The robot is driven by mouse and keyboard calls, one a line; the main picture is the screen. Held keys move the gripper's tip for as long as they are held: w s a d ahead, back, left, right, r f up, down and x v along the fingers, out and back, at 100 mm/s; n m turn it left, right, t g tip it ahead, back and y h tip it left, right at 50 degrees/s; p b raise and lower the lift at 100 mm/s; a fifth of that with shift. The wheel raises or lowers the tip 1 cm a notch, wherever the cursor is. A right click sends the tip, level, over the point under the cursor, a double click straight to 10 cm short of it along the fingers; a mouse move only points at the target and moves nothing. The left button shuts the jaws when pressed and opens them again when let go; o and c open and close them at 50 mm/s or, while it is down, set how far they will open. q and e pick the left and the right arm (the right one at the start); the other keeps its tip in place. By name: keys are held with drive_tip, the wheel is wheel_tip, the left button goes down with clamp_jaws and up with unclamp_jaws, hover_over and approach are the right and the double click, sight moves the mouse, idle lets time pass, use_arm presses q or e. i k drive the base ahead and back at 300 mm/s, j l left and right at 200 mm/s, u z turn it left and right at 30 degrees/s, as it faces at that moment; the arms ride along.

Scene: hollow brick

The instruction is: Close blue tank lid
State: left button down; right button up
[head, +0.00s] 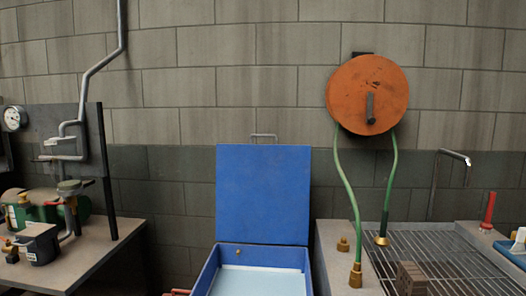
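The blue tank (207,271) stands at the bottom centre of the head view, and its lower part is cut off by the frame edge. Its blue lid (263,195) stands open and upright at the back of the tank. A thin metal handle (264,136) sticks up from the lid's top edge. The inside of the tank (258,282) shows a pale, light-blue surface. Neither of my grippers is in view.
On the right, a counter with a metal grate (440,255) holds a hollow brick (411,278) and a red-handled tap (488,212). An orange hose reel (367,95) with green hoses hangs above. On the left, a table (85,262) carries a green machine (40,210).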

sight(263, 191)
drive_tip(key=i+j+z, duration=0.25)
drive_tip(key=i+j, duration=0.25)
drive_tip(key=j, duration=0.2)
drive_tip(key=i+j+z, duration=0.3)
drive_tip(key=i+j, duration=0.15)
drive_tip(key=j, duration=0.35)
